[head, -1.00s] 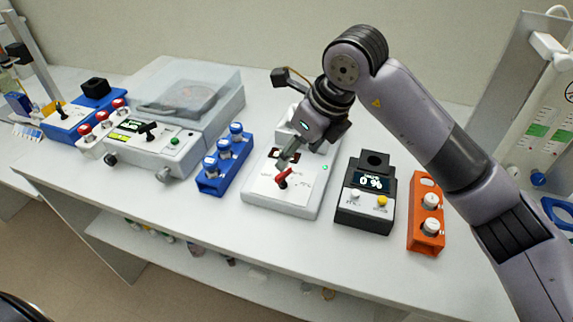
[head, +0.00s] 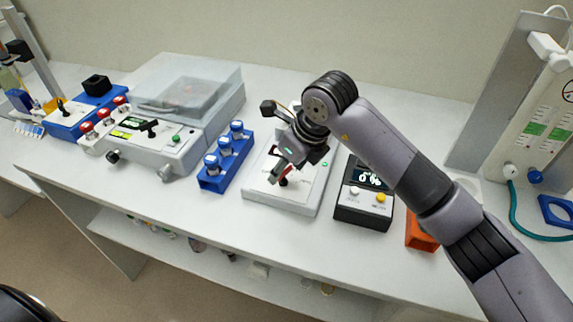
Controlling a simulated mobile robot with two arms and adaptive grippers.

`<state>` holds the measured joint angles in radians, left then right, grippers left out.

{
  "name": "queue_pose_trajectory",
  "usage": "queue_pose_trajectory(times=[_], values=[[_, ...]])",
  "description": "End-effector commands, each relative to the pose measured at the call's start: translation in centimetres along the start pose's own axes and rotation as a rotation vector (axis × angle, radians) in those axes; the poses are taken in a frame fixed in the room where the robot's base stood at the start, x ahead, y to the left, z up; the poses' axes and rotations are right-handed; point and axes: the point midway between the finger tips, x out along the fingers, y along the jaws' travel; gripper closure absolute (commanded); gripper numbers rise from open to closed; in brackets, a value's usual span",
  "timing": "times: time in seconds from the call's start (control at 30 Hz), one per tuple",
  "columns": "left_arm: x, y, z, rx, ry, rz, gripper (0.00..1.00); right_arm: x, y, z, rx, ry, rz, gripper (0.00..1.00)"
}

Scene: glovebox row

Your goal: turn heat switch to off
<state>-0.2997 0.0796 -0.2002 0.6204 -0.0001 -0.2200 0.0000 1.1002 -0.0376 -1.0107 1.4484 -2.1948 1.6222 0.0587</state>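The white heater device (head: 310,206) stands on the bench in the middle of the head view. A small switch with a dark base (head: 283,183) is on its white front panel; its red lever is now mostly hidden by my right gripper, so its setting cannot be read. My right gripper (head: 274,177) is low over the panel, right at the switch. I cannot tell whether its fingers touch the lever or how far they are closed. My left gripper is not in view.
A blue rack (head: 212,183) with blue-capped vials stands left of the heater. A black meter (head: 360,213) stands to its right, and an orange rack (head: 420,238) is partly behind my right arm. A device with a clear lid (head: 190,88) is at the left back.

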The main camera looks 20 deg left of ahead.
Motion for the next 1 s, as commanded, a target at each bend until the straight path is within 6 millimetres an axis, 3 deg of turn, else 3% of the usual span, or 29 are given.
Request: queue_pose_trajectory(times=[0.53, 1.0], values=[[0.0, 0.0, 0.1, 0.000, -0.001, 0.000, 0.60, 0.0, 0.0, 0.0, 0.000, 0.000, 0.000, 0.88], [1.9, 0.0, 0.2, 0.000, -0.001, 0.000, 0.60, 0.2, -0.3, -0.1, -0.121, 0.000, 0.047, 0.88]])
